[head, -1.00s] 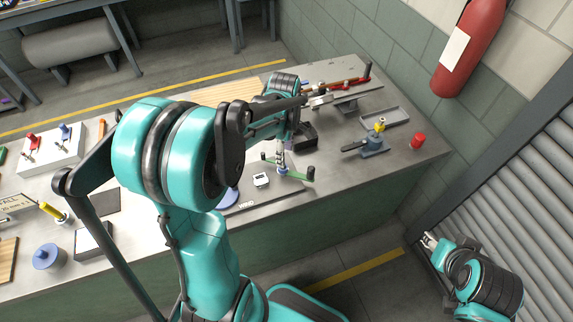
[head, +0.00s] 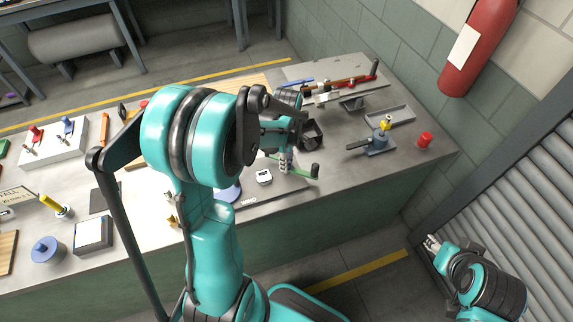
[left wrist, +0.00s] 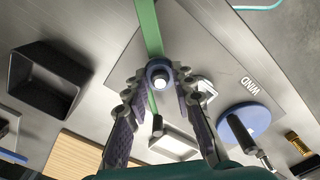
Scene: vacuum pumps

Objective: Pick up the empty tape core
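In the left wrist view a small blue-grey ring with a pale centre (left wrist: 159,75) sits at the middle of a green crank bar (left wrist: 149,25). It may be the tape core, but I cannot be sure. My left gripper (left wrist: 160,80) has a fingertip on each side of the ring, very near or touching it. I cannot tell whether they grip it. In the head view my left gripper (head: 286,161) is over the winder, and my arm hides part of it. My right gripper (head: 432,243) is low at the right, away from the bench; its jaws are too small to judge.
A blue disc (left wrist: 238,132) and a white timer (head: 264,177) are near the winder plate marked WIND (left wrist: 262,92). A black open bin (left wrist: 50,85) stands close by. A blue vise (head: 377,143), red cap (head: 424,139) and grey tray (head: 390,117) are farther right on the bench.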

